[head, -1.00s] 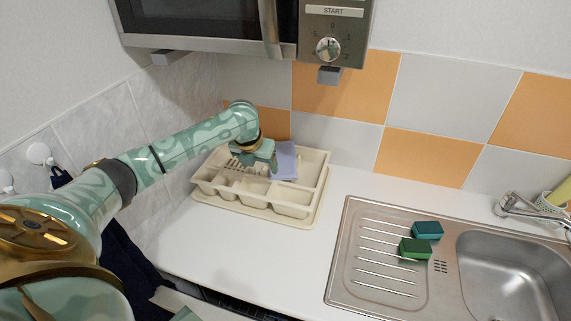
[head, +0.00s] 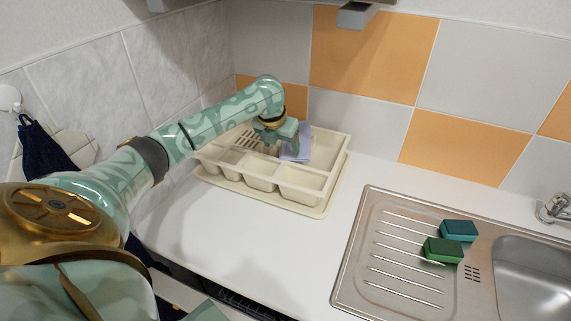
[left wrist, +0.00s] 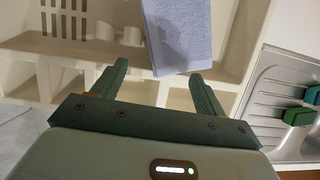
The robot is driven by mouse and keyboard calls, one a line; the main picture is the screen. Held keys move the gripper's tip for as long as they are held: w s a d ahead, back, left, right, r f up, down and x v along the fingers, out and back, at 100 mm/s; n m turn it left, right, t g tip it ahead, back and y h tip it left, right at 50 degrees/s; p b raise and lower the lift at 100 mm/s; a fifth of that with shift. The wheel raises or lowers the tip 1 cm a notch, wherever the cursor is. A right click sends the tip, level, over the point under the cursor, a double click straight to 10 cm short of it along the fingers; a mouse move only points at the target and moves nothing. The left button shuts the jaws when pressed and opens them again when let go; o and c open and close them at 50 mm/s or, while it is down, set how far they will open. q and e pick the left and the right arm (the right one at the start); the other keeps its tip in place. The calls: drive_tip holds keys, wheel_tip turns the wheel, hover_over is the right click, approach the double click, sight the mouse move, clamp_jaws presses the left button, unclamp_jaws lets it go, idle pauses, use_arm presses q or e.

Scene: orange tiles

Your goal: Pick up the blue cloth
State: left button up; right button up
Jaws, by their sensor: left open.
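The blue cloth (head: 298,143) is a flat lavender-blue piece in the cream dish rack (head: 325,203), near its back. In the left wrist view the cloth (left wrist: 180,32) lies ahead of my left gripper's fingers, its lower edge reaching between the fingertip lines. My left gripper (head: 276,148) is over the rack, just left of the cloth in the head view. In the left wrist view the same gripper (left wrist: 160,80) has its fingers wide apart with nothing between them. Part of the cloth is hidden behind the gripper in the head view. My right gripper is not in view.
A steel sink (head: 375,280) is at the right, with a green sponge (head: 443,250) and a teal sponge (head: 459,230) on its drainboard. White counter between rack and sink is clear. A dark blue cloth (head: 42,150) hangs at left.

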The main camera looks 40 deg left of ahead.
use_arm(q)
drive_tip(key=shift+b+x, duration=0.35)
drive_tip(key=shift+x, duration=0.6)
drive_tip(key=shift+w+f, duration=0.1)
drive_tip(key=shift+f, duration=0.05)
drive_tip(key=shift+b+x, duration=1)
drive_tip(key=shift+x, duration=0.4)
drive_tip(key=shift+c, duration=0.3)
clamp_jaws()
